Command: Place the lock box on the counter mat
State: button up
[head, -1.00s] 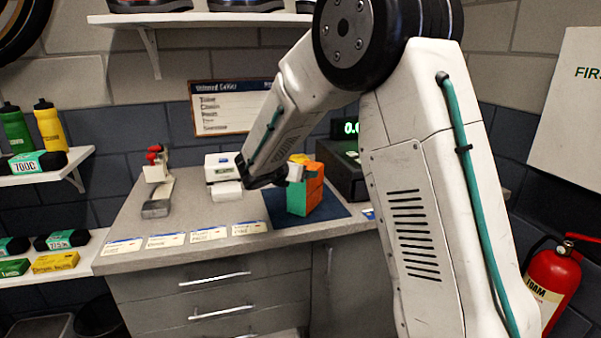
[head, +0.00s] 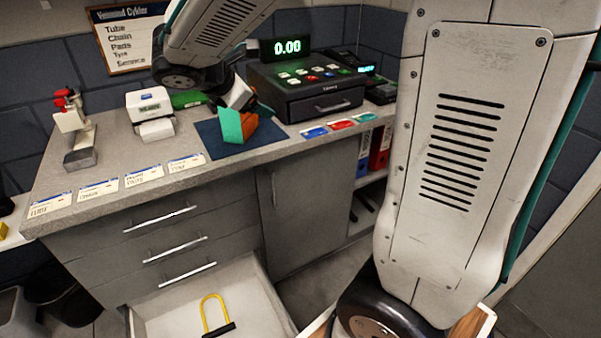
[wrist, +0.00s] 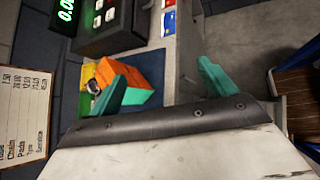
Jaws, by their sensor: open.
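The lock box (head: 251,122), orange with a teal-green side, stands on the dark blue counter mat (head: 215,146). It also shows in the wrist view (wrist: 128,70), beyond and beside the left teal finger. I cannot tell whether a finger still touches the box.
A cash register (head: 305,92) stands right of the mat. A white label printer (head: 150,110) and a red-handled tool (head: 74,128) stand left. Price cards line the front edge. An open lower drawer (head: 262,300) holds a yellow U-lock (head: 215,316).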

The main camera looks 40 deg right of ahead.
jog(key=s+a+f+m+y, duration=0.1)
jog(key=s+a+m+y, duration=0.1)
jog(key=s+m, duration=0.3)
jog(key=s+a+m+g+y, duration=0.1)
jog(key=s+a+m+y, duration=0.2)
jog(key=s, duration=1)
jog(key=s+a+f+m+g+y, duration=0.1)
jog(key=s+a+m+y, duration=0.2)
jog(key=s+m, duration=0.5)
jog(key=shift+s+a+f+y, duration=0.25)
jog(key=shift+s+y, duration=0.3)
jog(key=shift+y, duration=0.35)
jog(key=shift+d, duration=0.1)
